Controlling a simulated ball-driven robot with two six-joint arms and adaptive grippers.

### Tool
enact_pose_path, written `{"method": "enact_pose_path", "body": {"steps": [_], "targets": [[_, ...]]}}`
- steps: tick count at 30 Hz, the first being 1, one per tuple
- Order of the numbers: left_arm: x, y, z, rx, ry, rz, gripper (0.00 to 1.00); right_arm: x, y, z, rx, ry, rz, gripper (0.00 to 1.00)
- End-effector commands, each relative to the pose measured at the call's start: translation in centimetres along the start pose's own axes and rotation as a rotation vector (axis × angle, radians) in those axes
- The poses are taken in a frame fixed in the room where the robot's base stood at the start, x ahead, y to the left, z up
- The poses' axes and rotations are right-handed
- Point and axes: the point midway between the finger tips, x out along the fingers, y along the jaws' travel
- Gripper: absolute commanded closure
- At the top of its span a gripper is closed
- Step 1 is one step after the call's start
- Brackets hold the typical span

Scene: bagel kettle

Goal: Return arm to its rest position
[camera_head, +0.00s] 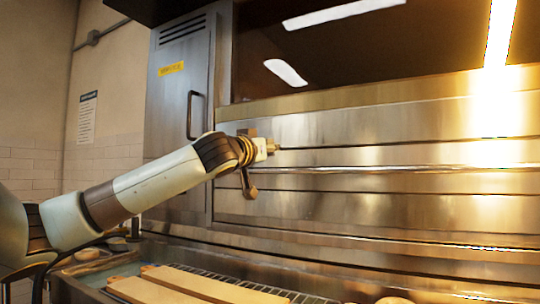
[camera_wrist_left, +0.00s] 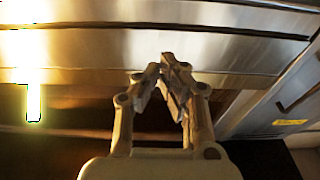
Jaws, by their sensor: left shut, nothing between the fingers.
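My left arm (camera_head: 150,185) comes in from the left in the head view and reaches up and across in front of a metal-panelled oven front. Its wrist end stands in the air, and the fingers are hard to make out there. In the left wrist view my left gripper (camera_wrist_left: 165,65) is shut, its fingertips together with nothing between them. The metal panels lie beyond the fingertips. My right gripper is in neither view.
The steel oven front (camera_head: 380,205) fills the right and middle. A metal cabinet (camera_head: 175,100) with a handle and yellow label stands behind my arm. Long wooden boards (camera_head: 200,285) lie on a wire rack below, with round pieces (camera_head: 88,254) at the left.

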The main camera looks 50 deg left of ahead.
Motion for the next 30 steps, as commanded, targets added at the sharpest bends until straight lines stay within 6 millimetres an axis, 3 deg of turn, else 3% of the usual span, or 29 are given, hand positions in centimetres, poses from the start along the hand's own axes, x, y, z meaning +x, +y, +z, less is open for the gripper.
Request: {"method": "enact_pose_path", "body": {"steps": [11,14,17,20,24,27,30], "targets": [[-0.6,0.1,0.1,-0.001,-0.002,0.001,1.00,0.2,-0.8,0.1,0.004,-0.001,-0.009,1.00],[-1.0,0.6,1.9,0.004,-0.034,0.000,1.00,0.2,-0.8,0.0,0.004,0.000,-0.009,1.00],[-2.4,1.9,6.5,0.023,-0.121,-0.003,1.00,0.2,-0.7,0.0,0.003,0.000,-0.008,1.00],[-5.4,3.7,13.4,0.061,-0.261,-0.005,1.00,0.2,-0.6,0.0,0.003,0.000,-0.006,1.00],[-12.0,6.4,23.0,0.128,-0.493,0.008,1.00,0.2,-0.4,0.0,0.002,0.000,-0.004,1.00],[-18.0,8.1,28.8,0.176,-0.670,0.033,1.00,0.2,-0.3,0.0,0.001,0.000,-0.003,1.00],[-24.3,9.5,33.1,0.219,-0.838,0.071,1.00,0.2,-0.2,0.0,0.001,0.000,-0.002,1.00]]}}
